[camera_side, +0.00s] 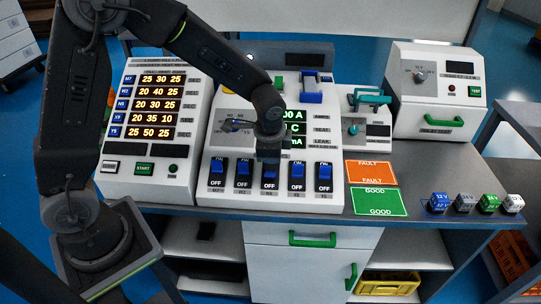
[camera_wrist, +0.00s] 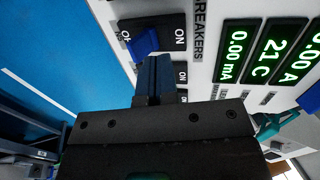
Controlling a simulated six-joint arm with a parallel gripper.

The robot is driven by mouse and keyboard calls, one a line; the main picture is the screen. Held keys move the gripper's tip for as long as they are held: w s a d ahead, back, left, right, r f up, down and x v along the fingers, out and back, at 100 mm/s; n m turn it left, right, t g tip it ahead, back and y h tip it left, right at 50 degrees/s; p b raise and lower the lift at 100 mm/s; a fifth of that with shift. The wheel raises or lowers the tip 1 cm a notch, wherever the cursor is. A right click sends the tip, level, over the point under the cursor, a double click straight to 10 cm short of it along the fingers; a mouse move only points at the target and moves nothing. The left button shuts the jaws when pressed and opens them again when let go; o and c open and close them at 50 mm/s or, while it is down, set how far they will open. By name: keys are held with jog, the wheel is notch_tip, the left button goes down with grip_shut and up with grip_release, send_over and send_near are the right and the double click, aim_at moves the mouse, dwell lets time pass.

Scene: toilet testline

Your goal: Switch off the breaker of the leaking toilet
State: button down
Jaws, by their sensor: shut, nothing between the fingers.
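A row of blue-lever breakers (camera_side: 296,171) lines the front of the white breaker panel (camera_side: 330,196). OFF labels show below the levers in the side view. My gripper (camera_side: 268,157) points down at the middle breaker (camera_side: 270,171) and hides part of it. In the wrist view my gripper (camera_wrist: 155,75) is shut and empty, with its tips close to a blue lever (camera_wrist: 145,42); ON shows beside that lever. I cannot tell whether they touch. The readouts (camera_wrist: 271,52) show 0.00 mA, 21 C and 0.00 A. No toilet is in view.
A timing panel (camera_side: 158,105) with lit number rows stands left. Orange FAULT (camera_side: 371,173) and green GOOD (camera_side: 379,202) cards lie right of the breakers. Several small coloured cubes (camera_side: 463,202) sit farther right. A tester box (camera_side: 436,90) stands behind them.

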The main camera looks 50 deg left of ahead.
jog(key=s+d+r, duration=0.3)
jog(key=s+r, duration=0.1)
jog(key=r, duration=0.4)
jog(key=shift+d+r, duration=0.2)
jog(key=shift+d, duration=0.2)
jog(key=s+a+r+n+t+h, duration=0.1)
jog(key=s+r+n, duration=0.3)
jog(key=s, duration=0.4)
jog(key=s+a+r+n+t+h, duration=0.1)
jog(key=s+a+r+n+t, duration=0.1)
jog(key=s, duration=0.6)
notch_tip(320, 180, up, 3)
jog(key=a+n, duration=0.1)
jog(key=n, duration=0.2)
jog(key=shift+s+a+f+t, duration=0.15)
jog(key=shift+a+t, duration=0.05)
jog(key=shift+t, duration=0.1)
dwell(0.3)
